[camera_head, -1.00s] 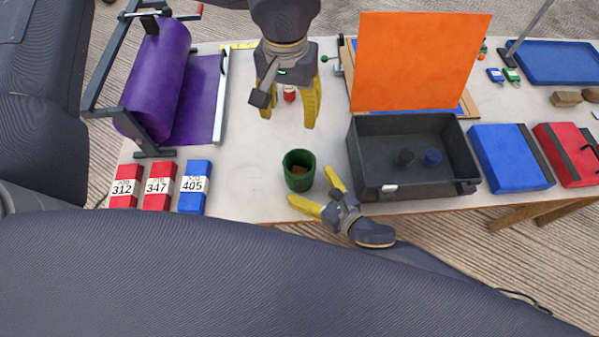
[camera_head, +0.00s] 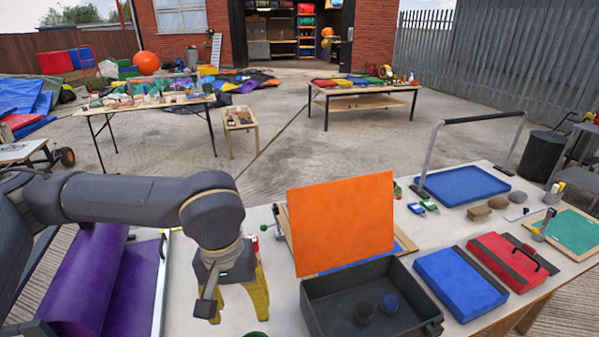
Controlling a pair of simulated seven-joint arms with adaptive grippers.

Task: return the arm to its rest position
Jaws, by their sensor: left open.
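My left arm (camera_head: 130,198) comes in from the left, over the purple roll, and bends down at its wrist. My left gripper (camera_head: 240,312) points down over the white table (camera_head: 180,285). Its yellow fingers are apart with nothing seen between them. The rim of a green cup (camera_head: 255,334) shows just below the gripper at the bottom edge; the rest of it is cut off. My right gripper is out of view.
A purple roll (camera_head: 85,275) lies left of the gripper. An upright orange panel (camera_head: 343,222) and a black bin (camera_head: 345,290) holding two small round items stand to its right. Blue (camera_head: 460,284) and red (camera_head: 505,258) cases lie farther right. Other tables stand behind.

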